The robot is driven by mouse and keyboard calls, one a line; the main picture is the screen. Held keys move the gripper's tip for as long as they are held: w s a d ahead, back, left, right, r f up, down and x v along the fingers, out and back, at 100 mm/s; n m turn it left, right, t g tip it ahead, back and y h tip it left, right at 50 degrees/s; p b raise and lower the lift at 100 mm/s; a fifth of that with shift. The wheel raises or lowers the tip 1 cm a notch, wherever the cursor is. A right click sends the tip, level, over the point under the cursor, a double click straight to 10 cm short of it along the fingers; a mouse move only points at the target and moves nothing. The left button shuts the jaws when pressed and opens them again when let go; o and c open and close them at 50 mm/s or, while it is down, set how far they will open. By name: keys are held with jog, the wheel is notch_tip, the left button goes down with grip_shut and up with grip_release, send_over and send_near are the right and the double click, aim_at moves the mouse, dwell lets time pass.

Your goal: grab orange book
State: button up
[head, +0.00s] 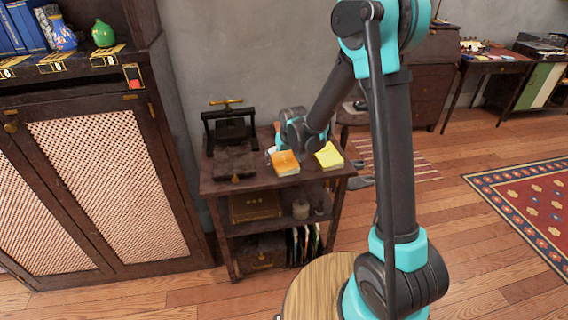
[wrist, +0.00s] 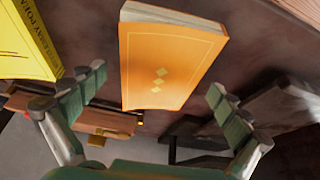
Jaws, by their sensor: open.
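The orange book (head: 285,163) lies on the top of a small dark wooden shelf unit (head: 232,187) in the head view. In the wrist view the orange book (wrist: 168,62) fills the upper middle, its cover with small yellow diamonds facing the camera and its page edges at the top. My gripper (wrist: 155,95) is open, its green-padded fingers apart to the left and right of the book's lower end. No contact with the book shows.
A yellow book (head: 329,156) lies right of the orange one; in the wrist view it is at the left (wrist: 25,45). A black press-like device (head: 229,130) stands at the shelf's back left. Lower shelves hold a box (head: 255,207) and jars. A tall cabinet (head: 100,180) stands left.

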jog(key=c, duration=1.3)
jog(key=shift+c, duration=0.2)
